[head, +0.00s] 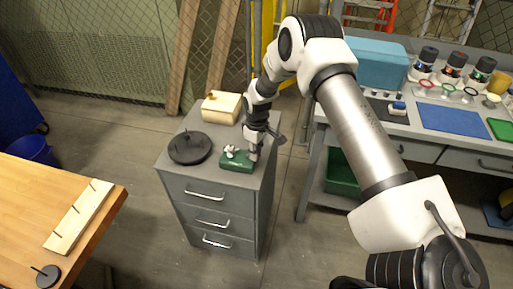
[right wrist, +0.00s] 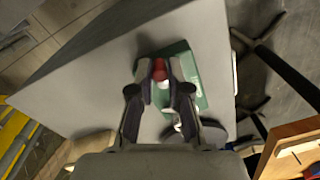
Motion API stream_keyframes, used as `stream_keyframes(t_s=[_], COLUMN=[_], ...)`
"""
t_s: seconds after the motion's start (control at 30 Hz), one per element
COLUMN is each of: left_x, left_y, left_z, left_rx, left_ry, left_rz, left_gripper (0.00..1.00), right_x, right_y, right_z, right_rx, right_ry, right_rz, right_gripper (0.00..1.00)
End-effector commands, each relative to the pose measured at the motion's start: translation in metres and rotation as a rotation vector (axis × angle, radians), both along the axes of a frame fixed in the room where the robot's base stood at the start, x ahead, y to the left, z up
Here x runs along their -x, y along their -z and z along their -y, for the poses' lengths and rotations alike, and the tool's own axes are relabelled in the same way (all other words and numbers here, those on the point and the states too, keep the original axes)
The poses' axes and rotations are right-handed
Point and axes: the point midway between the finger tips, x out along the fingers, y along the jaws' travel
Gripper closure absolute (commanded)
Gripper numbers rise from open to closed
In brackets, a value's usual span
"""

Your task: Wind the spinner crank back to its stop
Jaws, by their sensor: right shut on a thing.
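The spinner is a small green box (head: 236,162) with pale metal parts (head: 232,151) on top, sitting on the grey drawer cabinet (head: 222,188). My right gripper (head: 253,153) points down at the box's right end. In the right wrist view, the green box (right wrist: 196,70) lies under the fingers. There my right gripper (right wrist: 160,76) is shut on the red crank knob (right wrist: 159,68), with a finger on either side of it. The crank arm is mostly hidden by the fingers. My left gripper is in neither view.
A black round disc with pegs (head: 190,147) stands left of the box. A cream block with a wooden knob (head: 221,107) is behind it. A workbench (head: 425,127) stands to the right, and a wooden table (head: 40,200) to the left front.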

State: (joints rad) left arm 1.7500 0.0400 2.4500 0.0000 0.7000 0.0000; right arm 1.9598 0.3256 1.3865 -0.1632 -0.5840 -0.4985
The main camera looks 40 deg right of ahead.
Motion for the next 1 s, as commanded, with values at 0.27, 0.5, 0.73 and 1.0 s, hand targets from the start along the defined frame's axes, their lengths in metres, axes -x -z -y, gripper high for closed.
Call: stream_keyframes(t_s=[0.27, 0.5, 0.73, 1.0], left_x=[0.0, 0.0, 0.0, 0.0], left_y=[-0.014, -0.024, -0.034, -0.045], left_z=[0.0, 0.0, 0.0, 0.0], left_rx=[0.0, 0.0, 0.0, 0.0], left_ry=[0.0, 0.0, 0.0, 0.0], left_rz=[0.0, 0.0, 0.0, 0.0], left_gripper=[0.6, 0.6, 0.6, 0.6], right_x=[0.005, 0.006, 0.005, 0.003], right_y=[-0.001, -0.001, 0.0, 0.0], right_z=[-0.008, -0.015, -0.022, -0.029], right_rx=[0.0, 0.0, 0.0, 0.002], right_ry=[0.261, 0.488, 0.707, 0.962], right_rz=[-0.006, -0.005, -0.006, -0.004], right_gripper=[1.0, 1.0, 1.0, 1.0])
